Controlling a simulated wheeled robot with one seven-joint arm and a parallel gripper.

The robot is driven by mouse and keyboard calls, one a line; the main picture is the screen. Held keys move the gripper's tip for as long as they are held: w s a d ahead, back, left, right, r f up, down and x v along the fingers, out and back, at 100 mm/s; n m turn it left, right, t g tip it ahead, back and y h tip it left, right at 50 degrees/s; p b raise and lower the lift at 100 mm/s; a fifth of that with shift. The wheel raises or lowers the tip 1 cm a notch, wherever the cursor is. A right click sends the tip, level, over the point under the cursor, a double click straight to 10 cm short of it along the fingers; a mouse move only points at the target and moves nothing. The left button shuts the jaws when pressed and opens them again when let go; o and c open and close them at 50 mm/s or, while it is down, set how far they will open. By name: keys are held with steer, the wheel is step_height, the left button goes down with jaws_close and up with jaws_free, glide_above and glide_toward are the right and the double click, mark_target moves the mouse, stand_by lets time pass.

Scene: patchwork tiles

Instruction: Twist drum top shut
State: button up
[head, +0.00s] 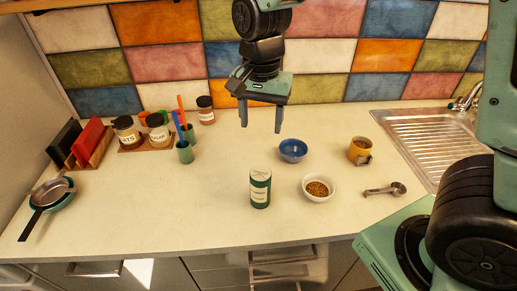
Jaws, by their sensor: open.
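A small drum (260,187) stands upright on the countertop, near its front edge. It is dark green with a pale label band and a light top (260,174). I cannot tell from this view how far the top is turned. My gripper (260,130) hangs above the counter, higher up and behind the drum in the picture. It points down with its two fingers apart and nothing between them. It does not touch the drum.
A blue bowl (293,150), a white bowl of brown grains (318,187), a yellow mug (360,150) and a metal scoop (385,189) lie right of the drum. Jars, a green utensil cup (184,152) and a pan (48,194) stand left. A sink (420,135) is far right.

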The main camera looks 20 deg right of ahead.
mark_target(261, 169)
step_height(261, 169, down, 14)
steer(key=shift+p, duration=1.25)
steer(key=c, duration=1)
